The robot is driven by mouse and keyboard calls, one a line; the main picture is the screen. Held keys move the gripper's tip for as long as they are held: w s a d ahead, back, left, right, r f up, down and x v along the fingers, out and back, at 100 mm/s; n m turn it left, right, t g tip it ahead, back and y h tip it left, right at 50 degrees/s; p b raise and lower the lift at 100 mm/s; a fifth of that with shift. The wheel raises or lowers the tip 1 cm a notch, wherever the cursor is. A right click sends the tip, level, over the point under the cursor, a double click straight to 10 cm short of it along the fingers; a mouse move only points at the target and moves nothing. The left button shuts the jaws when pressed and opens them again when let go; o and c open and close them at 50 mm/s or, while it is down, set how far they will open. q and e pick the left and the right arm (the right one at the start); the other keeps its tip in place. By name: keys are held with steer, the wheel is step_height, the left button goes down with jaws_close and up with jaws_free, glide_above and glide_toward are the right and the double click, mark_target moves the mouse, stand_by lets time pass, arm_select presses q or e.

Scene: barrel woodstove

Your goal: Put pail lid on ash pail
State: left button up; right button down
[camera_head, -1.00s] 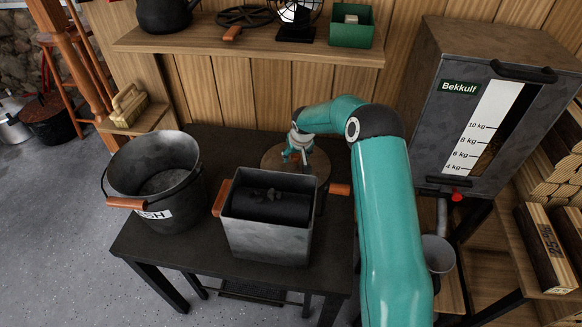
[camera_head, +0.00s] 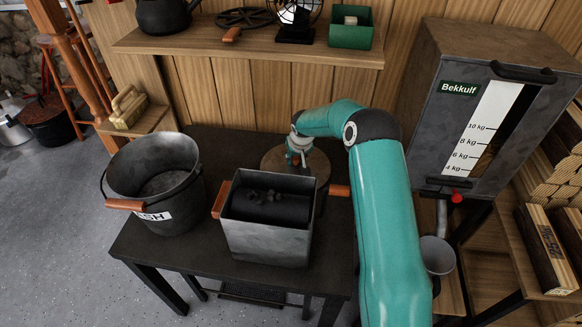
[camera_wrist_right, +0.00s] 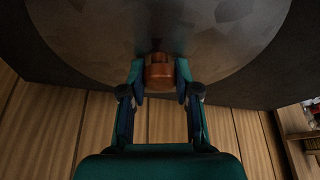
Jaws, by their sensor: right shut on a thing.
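The ash pail (camera_head: 186,190) is a dark grey metal bucket with a wooden bail grip and a white label. It stands upright and open on the left of the dark table. The pail lid (camera_head: 270,160) is a round plate at the back of the table, partly hidden behind the metal box. My right gripper (camera_head: 296,160) is over the lid. In the right wrist view my gripper (camera_wrist_right: 159,82) is shut on the lid's wooden knob (camera_wrist_right: 159,74), with the grey lid (camera_wrist_right: 95,40) beyond it. I cannot tell whether the lid touches the table. My left gripper is not in view.
A metal box (camera_head: 265,240) with wooden handles and dark lumps inside stands between the pail and my right arm. A wall shelf (camera_head: 200,46) runs above the table. The Bekkulf hopper (camera_head: 435,125) stands at the right.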

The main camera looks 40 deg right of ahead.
steer(key=shift+r, duration=0.3)
steer(key=shift+w+r+p, duration=0.1)
steer(key=shift+r+p, duration=0.3)
steer(key=shift+r, duration=0.35)
steer(key=shift+r, duration=0.1)
steer(key=shift+r+p, duration=1.2)
steer(key=shift+r, duration=1.2)
